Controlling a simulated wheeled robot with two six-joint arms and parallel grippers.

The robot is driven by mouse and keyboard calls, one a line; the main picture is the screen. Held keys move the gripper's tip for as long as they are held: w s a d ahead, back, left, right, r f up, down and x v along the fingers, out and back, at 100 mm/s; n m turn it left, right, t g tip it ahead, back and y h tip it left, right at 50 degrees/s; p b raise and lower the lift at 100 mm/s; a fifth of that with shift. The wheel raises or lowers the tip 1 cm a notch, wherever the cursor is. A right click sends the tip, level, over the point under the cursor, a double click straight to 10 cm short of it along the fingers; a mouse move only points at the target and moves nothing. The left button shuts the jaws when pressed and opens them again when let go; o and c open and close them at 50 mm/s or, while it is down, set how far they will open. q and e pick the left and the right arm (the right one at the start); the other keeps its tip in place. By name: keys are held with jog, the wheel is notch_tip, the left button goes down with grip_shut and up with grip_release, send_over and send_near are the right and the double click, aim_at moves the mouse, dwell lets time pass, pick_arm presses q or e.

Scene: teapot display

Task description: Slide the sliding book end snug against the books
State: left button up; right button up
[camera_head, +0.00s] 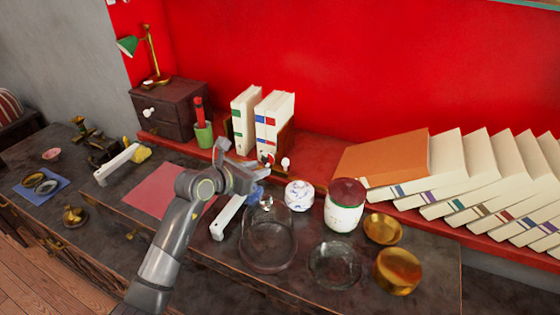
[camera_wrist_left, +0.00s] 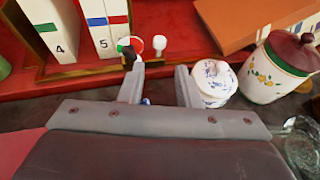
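My left gripper (camera_head: 262,174) is in front of the shelf, near small knob-like items. In the left wrist view its fingers (camera_wrist_left: 161,80) are apart and empty. My right gripper is not in view.
A white knob-like item (camera_wrist_left: 160,44) stands just beyond the fingertips. A blue-patterned jar (camera_head: 299,195), a red-lidded jar (camera_head: 344,205) and a glass dome (camera_head: 268,245) stand at the gripper's right. A green cup (camera_head: 204,135) stands left.

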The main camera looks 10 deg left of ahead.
aim_at(283, 161)
pick_arm(q)
jog(key=x, duration=1.1)
jog(key=shift+w+f, duration=0.15)
grip_shut()
